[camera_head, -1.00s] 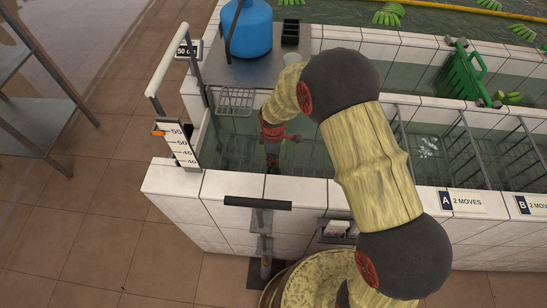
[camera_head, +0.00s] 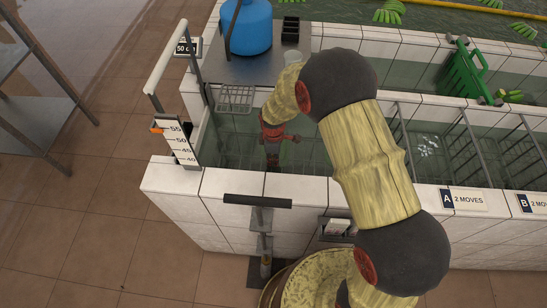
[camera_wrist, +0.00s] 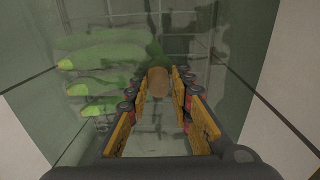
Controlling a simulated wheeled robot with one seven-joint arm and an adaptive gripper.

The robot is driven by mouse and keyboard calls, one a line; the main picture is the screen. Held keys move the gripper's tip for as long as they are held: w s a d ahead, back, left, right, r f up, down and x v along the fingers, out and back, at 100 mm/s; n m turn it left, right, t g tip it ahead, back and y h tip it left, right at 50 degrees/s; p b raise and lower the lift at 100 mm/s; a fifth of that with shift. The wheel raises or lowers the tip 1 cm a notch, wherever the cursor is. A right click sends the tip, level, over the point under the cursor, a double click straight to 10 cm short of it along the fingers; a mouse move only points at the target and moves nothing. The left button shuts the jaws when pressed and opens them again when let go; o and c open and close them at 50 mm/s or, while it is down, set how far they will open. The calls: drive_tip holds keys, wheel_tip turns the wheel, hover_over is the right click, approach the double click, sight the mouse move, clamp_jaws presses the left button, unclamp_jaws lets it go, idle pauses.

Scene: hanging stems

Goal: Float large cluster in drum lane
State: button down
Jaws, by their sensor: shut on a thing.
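A green banana cluster (camera_wrist: 95,80) shows in the wrist view, to the left of the fingers, in murky greenish water. Its fingers point left, and the lower ones are bright green with yellow tips. My gripper (camera_wrist: 159,92) is shut on its tan, cut stem (camera_wrist: 158,82), between the yellow-padded jaws. In the head view my gripper (camera_head: 272,157) points down into the near left water lane (camera_head: 312,155). The cluster cannot be made out there, hidden by the gripper and water.
A tiled wall (camera_head: 300,190) edges the lane in front. A level gauge (camera_head: 177,143) stands at its left end. A wire basket (camera_head: 236,97) hangs near the platform bearing a blue drum (camera_head: 246,30). Metal dividers (camera_head: 412,150) and a green crate (camera_head: 464,78) are to the right.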

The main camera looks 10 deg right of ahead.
drive_tip(key=shift+f, duration=0.25)
drive_tip(key=c, duration=1.5)
unclamp_jaws()
drive_tip(key=shift+s, duration=0.15)
drive_tip(key=shift+r, duration=0.4)
wheel_tip(320, 180, up, 29)
drive_tip(key=p, duration=1.1)
drive_tip(key=shift+s+p, duration=0.25)
drive_tip(key=shift+p, duration=0.1)
